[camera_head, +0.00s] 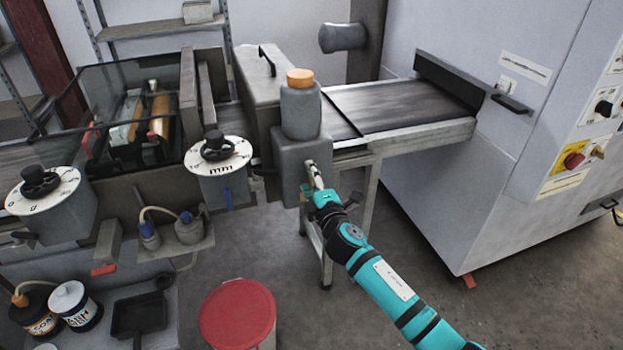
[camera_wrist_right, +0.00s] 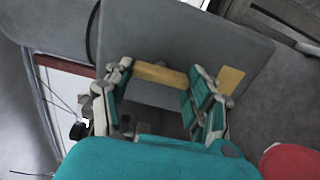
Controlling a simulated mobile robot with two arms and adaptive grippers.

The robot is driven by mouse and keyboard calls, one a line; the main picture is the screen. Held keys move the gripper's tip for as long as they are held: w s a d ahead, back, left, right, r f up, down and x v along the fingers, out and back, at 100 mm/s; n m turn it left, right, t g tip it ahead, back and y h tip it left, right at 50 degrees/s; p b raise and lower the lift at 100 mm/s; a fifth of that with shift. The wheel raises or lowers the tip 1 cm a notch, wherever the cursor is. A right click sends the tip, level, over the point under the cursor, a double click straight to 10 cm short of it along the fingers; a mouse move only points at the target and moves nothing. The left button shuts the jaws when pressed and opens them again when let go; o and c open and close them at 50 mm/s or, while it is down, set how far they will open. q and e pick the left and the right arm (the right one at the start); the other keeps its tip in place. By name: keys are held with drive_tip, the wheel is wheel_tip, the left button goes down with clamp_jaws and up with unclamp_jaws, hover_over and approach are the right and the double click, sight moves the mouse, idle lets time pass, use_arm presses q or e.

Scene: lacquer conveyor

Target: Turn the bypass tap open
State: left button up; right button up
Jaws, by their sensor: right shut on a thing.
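The bypass tap shows in the right wrist view as a yellow lever (camera_wrist_right: 160,74) against a grey housing, spanning the space between my right fingers. A further yellow part (camera_wrist_right: 230,80) shows beyond the right-hand finger. My right gripper (camera_wrist_right: 160,95) is shut on the tap lever. In the head view my right gripper (camera_head: 314,178) is at the front face of the grey block (camera_head: 292,157) under the orange-capped bottle. The gripper and arm hide the tap there, so its turned angle cannot be read. My left gripper is not in view.
The grey bottle (camera_head: 300,110) stands above the block. Dial knobs (camera_head: 217,146) and (camera_head: 40,180) are to the left. A conveyor belt (camera_head: 405,102) runs into a large grey cabinet (camera_head: 450,190) at right. A red-lidded drum (camera_head: 237,313) stands on the floor below.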

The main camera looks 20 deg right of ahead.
drive_tip(key=shift+f, duration=0.1)
drive_tip(key=o, duration=1.2)
drive_tip(key=shift+s, duration=0.1)
drive_tip(key=s, duration=1.2)
drive_tip(key=shift+d, duration=0.2)
drive_tip(key=shift+w, duration=0.1)
